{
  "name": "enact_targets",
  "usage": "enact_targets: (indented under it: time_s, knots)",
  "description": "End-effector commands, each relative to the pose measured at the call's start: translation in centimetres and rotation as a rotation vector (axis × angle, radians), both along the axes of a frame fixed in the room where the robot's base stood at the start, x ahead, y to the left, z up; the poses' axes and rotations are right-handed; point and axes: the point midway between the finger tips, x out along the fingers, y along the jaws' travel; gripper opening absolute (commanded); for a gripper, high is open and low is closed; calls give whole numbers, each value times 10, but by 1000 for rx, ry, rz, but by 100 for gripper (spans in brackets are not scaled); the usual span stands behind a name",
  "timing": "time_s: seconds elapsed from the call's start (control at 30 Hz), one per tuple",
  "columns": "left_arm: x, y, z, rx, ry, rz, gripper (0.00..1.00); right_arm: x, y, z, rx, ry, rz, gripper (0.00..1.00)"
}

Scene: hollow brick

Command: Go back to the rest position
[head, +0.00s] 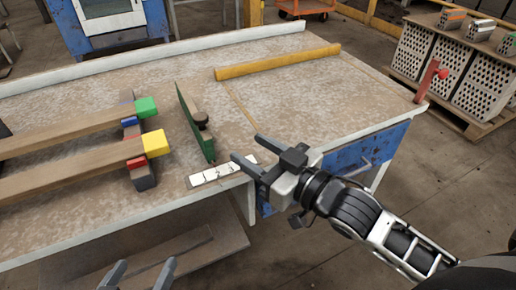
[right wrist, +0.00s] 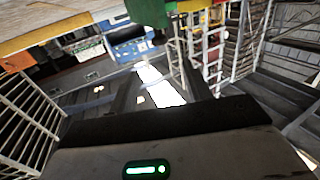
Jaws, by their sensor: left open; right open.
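My right gripper (head: 252,150) is over the front edge of the worktable (head: 290,105), fingers pointing left, open and empty. A white block strip (head: 222,173) lies at the table's front edge near the lower fingertip. My left gripper (head: 137,274) shows only its two fingertips at the bottom edge, spread apart with nothing between them, in front of the table. Its arm is out of view.
Two wooden beams (head: 70,130) with a green block (head: 146,107) and a yellow block (head: 155,143) at their ends lie on the left. A yellow bar (head: 280,61) lies at the back. A red post (head: 427,80) stands at the right corner. Hollow bricks (head: 430,55) are stacked right.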

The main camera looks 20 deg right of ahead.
Motion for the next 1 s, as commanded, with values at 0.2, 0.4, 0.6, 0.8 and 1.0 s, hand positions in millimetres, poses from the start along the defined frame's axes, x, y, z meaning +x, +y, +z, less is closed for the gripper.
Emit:
enact_targets:
  time_s: [0.2,0.4,0.6,0.8,1.0]
  knots:
    - [4,0,0,0,-2,6,80,-4,-2,0,-1,0,0,49]
    - [6,0,2,-2,-7,7,80,-4,-2,0,-1,0,0,49]
    - [5,1,4,-6,-9,11,80,-5,-1,-2,1,7,-1,49]
    - [4,1,3,-5,-8,8,80,-30,24,-46,24,174,-17,49]
    - [4,0,3,-4,-7,7,80,-80,73,-98,48,425,16,49]
